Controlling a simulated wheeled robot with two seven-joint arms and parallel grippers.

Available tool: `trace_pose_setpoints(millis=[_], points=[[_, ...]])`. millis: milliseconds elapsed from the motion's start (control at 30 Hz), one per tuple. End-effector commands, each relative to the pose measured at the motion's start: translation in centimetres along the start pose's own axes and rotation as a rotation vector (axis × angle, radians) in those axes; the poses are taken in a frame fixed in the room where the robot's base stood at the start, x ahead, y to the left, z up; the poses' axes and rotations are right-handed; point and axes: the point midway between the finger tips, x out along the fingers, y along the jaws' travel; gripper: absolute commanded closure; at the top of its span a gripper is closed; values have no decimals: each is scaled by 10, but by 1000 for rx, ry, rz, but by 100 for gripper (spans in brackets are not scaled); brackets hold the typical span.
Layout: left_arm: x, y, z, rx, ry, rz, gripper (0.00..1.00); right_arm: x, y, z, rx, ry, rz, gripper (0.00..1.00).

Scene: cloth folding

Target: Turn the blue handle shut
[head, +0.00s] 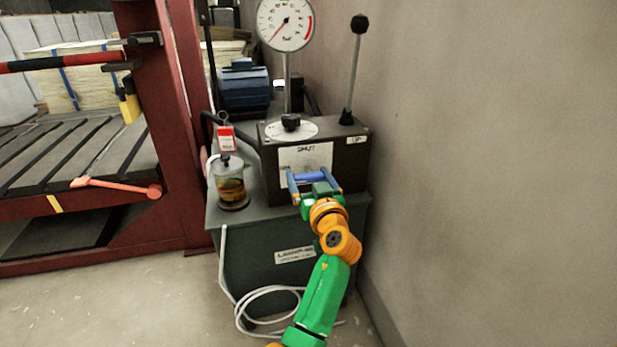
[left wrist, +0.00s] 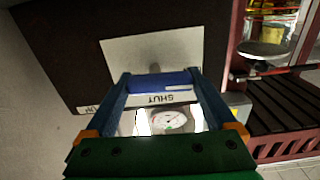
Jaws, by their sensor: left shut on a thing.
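The blue handle (head: 309,175) is a short bar at the front of a dark box (head: 350,165) on the green unit. It also shows in the left wrist view (left wrist: 160,83), lying level between my fingertips. My left gripper (head: 311,178) is shut on the blue handle, with one blue finger at each end of it. A pale plate (head: 305,157) on the box sits behind the handle and reads "SHUT" at its top. In the left wrist view a "SHUT" label shows upside down just below the handle. My right gripper is in neither view.
A dial gauge (head: 286,24) and a black-knobbed lever (head: 354,70) rise from the box. A glass jar (head: 231,187) stands left of it. A bare wall (head: 480,150) is close on the right. A coiled white hose (head: 262,307) lies on the floor.

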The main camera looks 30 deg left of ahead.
Motion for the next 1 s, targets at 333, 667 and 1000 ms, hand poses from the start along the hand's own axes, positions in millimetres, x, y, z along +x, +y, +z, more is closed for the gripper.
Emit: trace_pose_setpoints(millis=[333,667,1000], points=[[0,1,-1,241,-2,1,66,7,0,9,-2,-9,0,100],[0,2,-3,556,-3,1,66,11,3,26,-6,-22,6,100],[0,3,-5,881,-4,2,66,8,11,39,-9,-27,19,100]])
